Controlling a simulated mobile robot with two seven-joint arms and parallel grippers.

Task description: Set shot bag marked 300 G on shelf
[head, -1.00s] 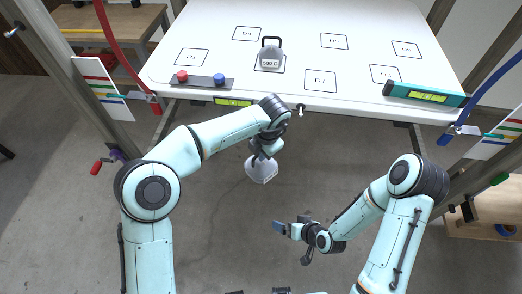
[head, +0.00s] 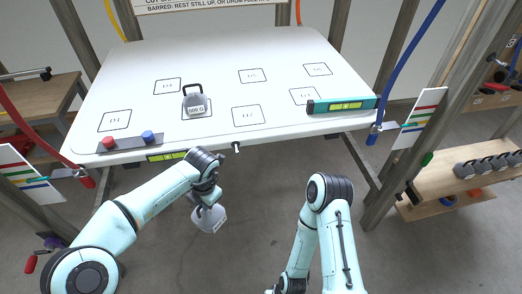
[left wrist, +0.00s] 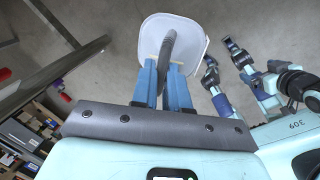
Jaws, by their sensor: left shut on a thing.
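My left gripper (head: 207,200) is shut on the dark handle of a pale grey shot bag (head: 209,220), which hangs below the white table's front edge. The bag's marking is too small to read. In the left wrist view, the blue fingers (left wrist: 163,88) close around the handle, with the bag (left wrist: 190,40) beyond. A wooden shelf (head: 440,183) at the right carries several grey bags (head: 485,165), their markings unreadable. My right arm hangs low; its gripper is at or below the head view's bottom edge, and its jaws are unclear in the left wrist view.
The white table (head: 215,60) has outlined squares and a grey bag marked 500 G (head: 196,104). A strip with red and blue knobs (head: 130,143) and a teal level (head: 342,105) lie along its front. A post (head: 425,130) stands between table and shelf. Floor between is clear.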

